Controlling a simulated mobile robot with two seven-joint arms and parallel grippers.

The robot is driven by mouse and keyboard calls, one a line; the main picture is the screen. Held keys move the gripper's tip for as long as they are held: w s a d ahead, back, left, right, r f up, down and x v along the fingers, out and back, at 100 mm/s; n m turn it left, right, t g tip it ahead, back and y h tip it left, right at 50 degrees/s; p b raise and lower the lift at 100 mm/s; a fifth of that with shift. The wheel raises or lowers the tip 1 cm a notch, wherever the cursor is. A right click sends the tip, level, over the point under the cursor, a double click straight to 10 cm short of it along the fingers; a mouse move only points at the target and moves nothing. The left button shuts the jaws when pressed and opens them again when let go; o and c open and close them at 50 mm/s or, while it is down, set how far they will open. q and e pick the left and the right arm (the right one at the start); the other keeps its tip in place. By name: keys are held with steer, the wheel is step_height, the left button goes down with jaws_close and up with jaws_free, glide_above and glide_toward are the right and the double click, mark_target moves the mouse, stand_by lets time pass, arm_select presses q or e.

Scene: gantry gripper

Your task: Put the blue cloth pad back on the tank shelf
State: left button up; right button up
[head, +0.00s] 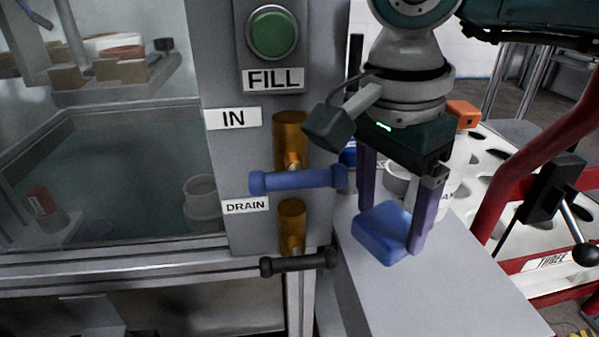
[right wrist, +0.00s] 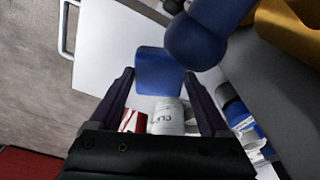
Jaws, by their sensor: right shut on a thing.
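The blue cloth pad (head: 383,234) is between the purple fingertips of my right gripper (head: 391,228), which is shut on it. The pad is tilted and shows over the light grey shelf (head: 435,290) beside the tank's panel. I cannot tell whether it touches the shelf. In the right wrist view the pad (right wrist: 158,72) lies between the fingertips, over the pale shelf surface (right wrist: 105,50). My left gripper is not in view.
Left of the pad, a blue valve handle (head: 298,180) and a black one (head: 298,263) stick out from the grey panel (head: 240,60). A white bottle with an orange cap (head: 463,115) stands behind the gripper. A red frame (head: 520,180) is at right. The shelf's front is clear.

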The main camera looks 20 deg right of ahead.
mark_target(387, 224)
steer(key=shift+f+b, duration=0.4)
steer(key=shift+f, duration=1.2)
steer(key=shift+f, duration=0.1)
steer(key=o, duration=1)
steer(key=shift+r, duration=0.25)
steer(key=r+p, duration=0.1)
steer(key=r, duration=0.3)
steer(key=a+r+p, duration=0.1)
steer(key=r, duration=0.2)
steer(key=r+p, duration=0.1)
steer(key=r, duration=0.3)
steer(key=shift+s+a+r, duration=0.15)
steer(key=shift+a+r, duration=0.1)
steer(key=shift+r, duration=0.1)
steer(key=shift+s, duration=0.1)
